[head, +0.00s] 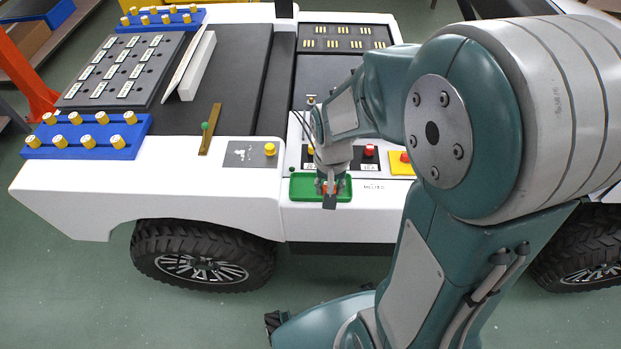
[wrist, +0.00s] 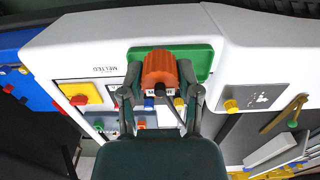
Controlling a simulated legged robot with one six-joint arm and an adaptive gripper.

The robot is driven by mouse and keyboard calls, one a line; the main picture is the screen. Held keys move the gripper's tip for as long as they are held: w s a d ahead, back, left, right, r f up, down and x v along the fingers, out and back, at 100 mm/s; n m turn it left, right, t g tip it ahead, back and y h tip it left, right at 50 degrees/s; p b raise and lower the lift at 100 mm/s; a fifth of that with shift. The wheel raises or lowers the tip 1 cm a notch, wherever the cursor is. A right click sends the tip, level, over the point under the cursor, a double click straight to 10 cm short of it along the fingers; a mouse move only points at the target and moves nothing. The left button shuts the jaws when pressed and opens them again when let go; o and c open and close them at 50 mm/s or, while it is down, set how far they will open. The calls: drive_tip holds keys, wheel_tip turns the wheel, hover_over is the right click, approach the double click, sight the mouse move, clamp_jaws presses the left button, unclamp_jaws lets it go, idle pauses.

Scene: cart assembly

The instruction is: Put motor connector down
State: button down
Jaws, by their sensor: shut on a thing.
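The motor connector is an orange ribbed, rounded part (wrist: 160,68) between my gripper's fingers in the wrist view. A small orange piece of it (head: 325,189) shows in the head view, partly hidden by the fingers. My gripper (head: 331,192) points down and is shut on it, over the green tray (head: 301,188) at the cart's front edge. In the wrist view the tray (wrist: 205,58) lies behind the connector, and my gripper (wrist: 159,88) has a finger on each side of it. I cannot tell whether the connector touches the tray floor.
A yellow plate with a red button (head: 404,157) and a smaller red button (head: 369,150) sit right of the tray. A grey panel with a yellow knob (head: 270,149) is left. Blue racks (head: 95,146) with yellow knobs and a dark labelled board (head: 120,75) stand farther left.

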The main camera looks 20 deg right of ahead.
drive_tip(key=w+a+f, duration=0.1)
drive_tip(key=w+f, duration=0.2)
drive_tip(key=w, duration=0.3)
hover_over(306, 188)
drive_tip(key=s, duration=0.1)
wheel_tip(306, 188, down, 4)
drive_tip(key=shift+s+f, duration=0.15)
drive_tip(key=shift+f, duration=0.1)
drive_tip(key=shift+w+f, duration=0.6)
drive_tip(key=shift+f, duration=1.6)
drive_tip(key=shift+c, duration=1.5)
unclamp_jaws()
drive_tip(key=shift+f, duration=0.1)
